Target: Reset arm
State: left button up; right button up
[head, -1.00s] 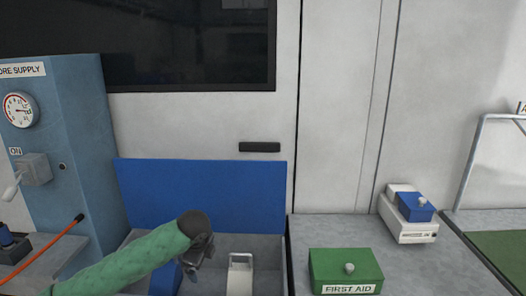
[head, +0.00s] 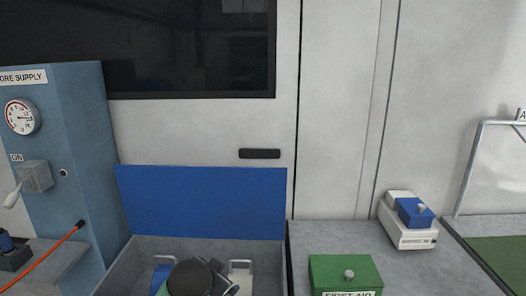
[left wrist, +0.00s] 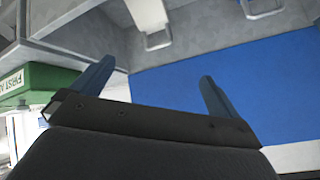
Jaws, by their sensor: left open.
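My left gripper (left wrist: 152,88) is open in the left wrist view, with its two blue-grey fingers apart and nothing between them. In the head view its dark wrist (head: 190,278) is at the bottom, over the grey bin (head: 128,268), and hides part of the bin's inside. The bin has a raised blue panel (head: 200,200) at its back, which also fills much of the left wrist view (left wrist: 260,90). A blue handled piece (head: 162,274) and a pale handled piece (head: 241,268) stand in the bin on either side of the wrist. My right gripper is in neither view.
A green first aid box (head: 330,272) stands on the grey counter (head: 395,265) to the right. A white device with a blue block (head: 412,226) is behind it. A blue supply cabinet (head: 85,150) with a gauge and lever stands left, with an orange rod (head: 45,255) before it.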

pick_arm(q)
jog(key=s+f+n+g, duration=0.1)
jog(key=s+f+g, duration=0.1)
jog(key=s+f, duration=0.6)
jog(key=s+a+f+n+g+p, duration=0.1)
jog(key=s+f+n+g, duration=0.1)
jog(key=s+f, duration=0.6)
jog(key=s+f+n+g, duration=0.2)
jog(key=s+f, duration=0.6)
jog(key=s, duration=1)
jog(key=shift+s+a+g+p, duration=0.25)
jog(key=shift+g+p, duration=0.15)
jog(key=shift+g, duration=0.2)
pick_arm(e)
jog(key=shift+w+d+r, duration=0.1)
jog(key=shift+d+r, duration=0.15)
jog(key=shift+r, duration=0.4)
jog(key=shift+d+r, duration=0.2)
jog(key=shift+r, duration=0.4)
pick_arm(q)
jog(key=shift+f, duration=0.15)
jog(key=shift+c, duration=0.2)
